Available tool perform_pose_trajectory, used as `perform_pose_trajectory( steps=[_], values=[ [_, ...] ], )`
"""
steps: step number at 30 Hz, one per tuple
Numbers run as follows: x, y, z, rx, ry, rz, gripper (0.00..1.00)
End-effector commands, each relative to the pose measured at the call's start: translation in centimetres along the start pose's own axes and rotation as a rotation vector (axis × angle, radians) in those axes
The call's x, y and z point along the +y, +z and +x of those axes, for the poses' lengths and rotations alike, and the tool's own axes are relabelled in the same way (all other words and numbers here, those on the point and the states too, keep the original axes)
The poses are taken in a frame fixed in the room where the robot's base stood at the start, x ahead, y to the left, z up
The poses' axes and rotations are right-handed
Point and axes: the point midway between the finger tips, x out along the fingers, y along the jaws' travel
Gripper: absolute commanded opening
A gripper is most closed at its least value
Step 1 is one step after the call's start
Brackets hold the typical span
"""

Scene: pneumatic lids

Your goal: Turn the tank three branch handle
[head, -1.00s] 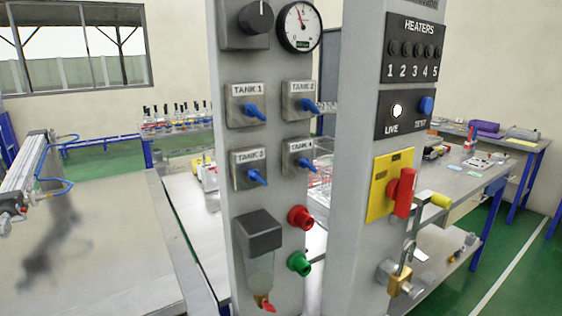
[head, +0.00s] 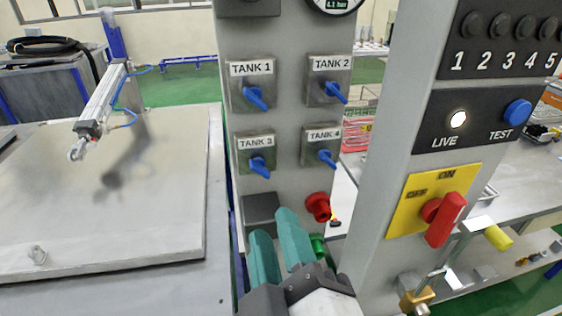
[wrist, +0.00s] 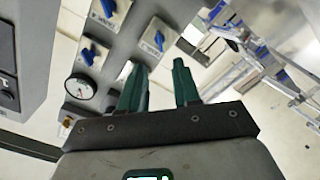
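The TANK 3 handle (head: 260,167) is a small blue lever on a grey square plate, lower left of four such valves on the grey panel in the head view. Its lever points down and slightly right, much like the others. My gripper (head: 277,246), with teal fingers, is below it, apart from it. The fingers are spread with nothing between them. In the wrist view the open gripper (wrist: 160,82) faces the panel at a tilt. Blue handles show past the fingers there, but I cannot read which is TANK 3.
Close by are the TANK 1 handle (head: 256,97), TANK 2 handle (head: 334,92) and TANK 4 handle (head: 326,158). A red button (head: 318,206) and green button (head: 318,246) sit beside the fingers. A red switch (head: 444,219) is at the right. A metal lid (head: 160,220) lies left.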

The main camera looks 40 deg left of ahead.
Motion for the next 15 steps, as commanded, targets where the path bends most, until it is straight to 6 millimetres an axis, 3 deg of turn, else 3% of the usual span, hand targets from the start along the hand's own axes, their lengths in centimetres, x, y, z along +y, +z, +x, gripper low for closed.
perform_pose_trajectory(
  steps=[15],
  values=[
    [-0.3,0.0,2.4,0.007,0.005,0.003,0.32]
  ],
)
